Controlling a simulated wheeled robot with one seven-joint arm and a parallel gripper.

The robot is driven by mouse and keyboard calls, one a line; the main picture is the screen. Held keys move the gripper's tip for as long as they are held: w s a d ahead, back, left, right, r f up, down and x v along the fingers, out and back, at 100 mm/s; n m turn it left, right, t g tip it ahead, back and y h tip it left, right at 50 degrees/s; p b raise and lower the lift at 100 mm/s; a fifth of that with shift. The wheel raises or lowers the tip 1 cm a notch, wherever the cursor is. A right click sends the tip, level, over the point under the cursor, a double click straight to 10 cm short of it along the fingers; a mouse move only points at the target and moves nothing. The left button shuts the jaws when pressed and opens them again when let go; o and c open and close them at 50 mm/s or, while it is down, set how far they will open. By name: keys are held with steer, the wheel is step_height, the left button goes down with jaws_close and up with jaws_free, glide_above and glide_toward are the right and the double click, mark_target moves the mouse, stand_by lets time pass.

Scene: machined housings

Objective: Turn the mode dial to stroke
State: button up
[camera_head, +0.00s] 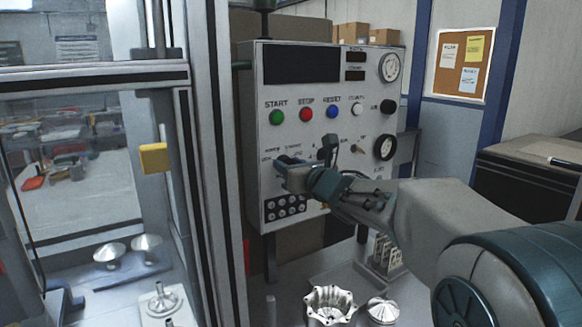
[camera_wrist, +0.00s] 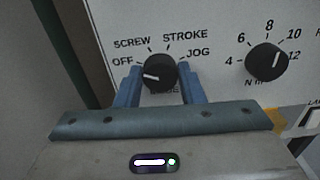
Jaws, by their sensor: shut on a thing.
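The mode dial (camera_wrist: 158,74) is a black round knob on the white control panel (camera_head: 330,105). Around it are the labels OFF, SCREW, STROKE and JOG, from left to right. Its white mark points left, nearest the OFF side. My gripper (camera_wrist: 161,76) has its blue fingers on the left and right sides of the dial and is shut on it. In the head view my gripper (camera_head: 287,170) is at the lower left of the panel and hides the dial there.
A second black knob (camera_wrist: 267,62), numbered and marked N m, sits to the right of the dial. Green START (camera_head: 277,117), red STOP (camera_head: 306,114) and blue RESET (camera_head: 332,111) buttons are above. A machined housing (camera_head: 330,305) stands on the bench below. A framed guard (camera_head: 205,150) stands left of the panel.

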steer(key=m+b, duration=0.2)
steer(key=m, duration=0.1)
steer(key=shift+d+f, duration=0.1)
steer(key=shift+w+d+f+m+p, duration=0.1)
steer(key=shift+m+p, duration=0.4)
steer(key=shift+m, duration=6.6)
steer(key=o, duration=1)
